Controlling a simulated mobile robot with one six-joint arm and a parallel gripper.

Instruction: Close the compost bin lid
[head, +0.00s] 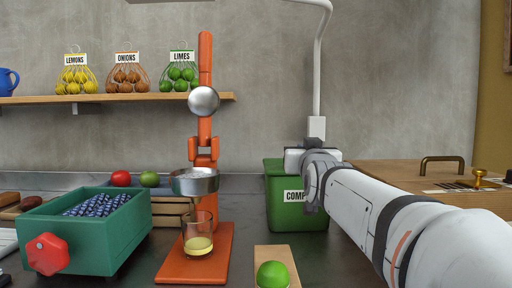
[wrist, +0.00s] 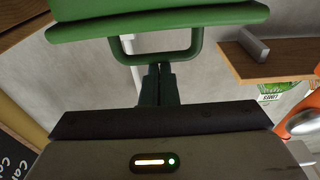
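The green compost bin (head: 283,210) stands on the dark counter right of centre in the head view, its white label partly covered by my arm. Its lid's position is hard to judge there, as my gripper and wrist cover part of the top. In the wrist view a green lid edge (wrist: 160,22) spans the top, with a green loop handle (wrist: 192,48) hanging below it in the picture. My gripper (wrist: 158,68) has its dark fingers together, with nothing visible between them. The fingertips are at the handle's bar; I cannot tell whether they touch it.
An orange press (head: 204,120) with a glass (head: 198,232) stands left of the bin. A lime (head: 272,275) lies on a board in front. A green crate (head: 75,235) is at left. A wooden box (head: 390,175) with a handle stands at right. A white pipe (head: 317,70) rises behind the bin.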

